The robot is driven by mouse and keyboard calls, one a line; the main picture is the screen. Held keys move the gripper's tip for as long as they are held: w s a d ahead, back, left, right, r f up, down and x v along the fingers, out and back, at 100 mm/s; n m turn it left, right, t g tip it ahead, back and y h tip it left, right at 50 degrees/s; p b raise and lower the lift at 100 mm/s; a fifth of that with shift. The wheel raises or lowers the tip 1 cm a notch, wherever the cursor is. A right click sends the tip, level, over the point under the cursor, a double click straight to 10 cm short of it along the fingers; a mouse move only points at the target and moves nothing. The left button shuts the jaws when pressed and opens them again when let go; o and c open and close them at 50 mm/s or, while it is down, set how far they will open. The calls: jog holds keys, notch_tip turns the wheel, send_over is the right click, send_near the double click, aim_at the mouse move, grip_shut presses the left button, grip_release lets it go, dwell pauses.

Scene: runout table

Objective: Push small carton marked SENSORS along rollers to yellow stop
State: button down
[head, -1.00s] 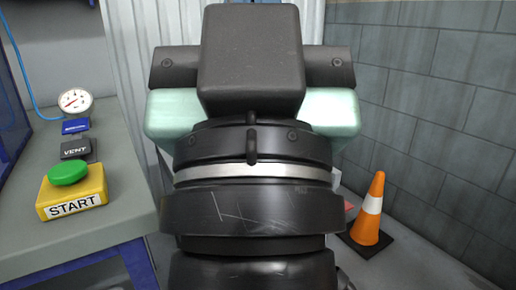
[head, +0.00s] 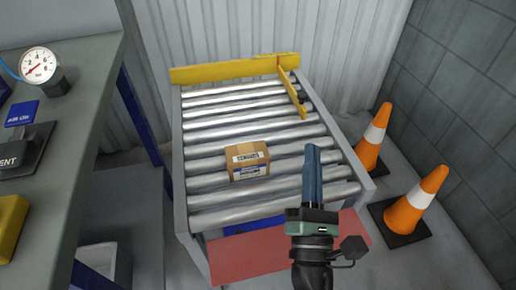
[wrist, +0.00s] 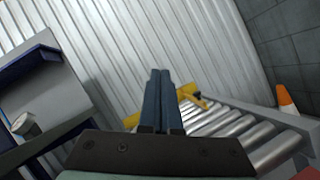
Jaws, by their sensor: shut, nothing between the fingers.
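The small brown carton marked SENSORS (head: 248,160) sits on the rollers (head: 208,182) in the head view, a little left of the middle of the roller table. The yellow stop (head: 225,70) is a bar across the far end of the rollers; part of it also shows in the wrist view (wrist: 187,91). My gripper (head: 313,148) is shut and empty, with its blue fingers together, to the right of the carton and apart from it. In the wrist view my gripper (wrist: 157,72) points toward the corrugated wall. The carton is not visible in the wrist view.
A yellow side guide (head: 292,87) juts from the stop on the right. Two traffic cones (head: 418,198) stand right of the table. A grey bench (head: 75,130) with a gauge (head: 40,65) is at the left. Rollers between carton and stop are clear.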

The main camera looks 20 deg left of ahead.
aim_at(249, 167)
jog(key=s+a+f+n+g+y, duration=0.1)
jog(key=s+f+n+g, duration=0.1)
jog(key=f+n, duration=0.1)
jog(key=s+a+f+n+g+y+p, duration=0.1)
jog(key=s+a+f+n+g, duration=0.1)
jog(key=f, duration=0.4)
jog(key=s+a+f+n+g+y, duration=0.1)
jog(key=s+f+n+g, duration=0.1)
jog(key=s+f+n, duration=0.2)
jog(key=shift+s+a+f+n+p, duration=0.1)
jog(key=shift+f+n+p, duration=0.1)
jog(key=shift+f+n, duration=0.2)
jog(key=shift+s+a+f+n+p, duration=0.1)
jog(key=shift+f+n+p, duration=0.1)
jog(key=shift+f+n, duration=0.15)
jog(key=shift+w+a+f, duration=0.1)
jog(key=shift+a+f, duration=0.1)
jog(key=x, duration=1.3)
jog(key=shift+w+a+f, duration=0.1)
jog(key=shift+a, duration=0.1)
jog(key=shift+b, duration=0.3)
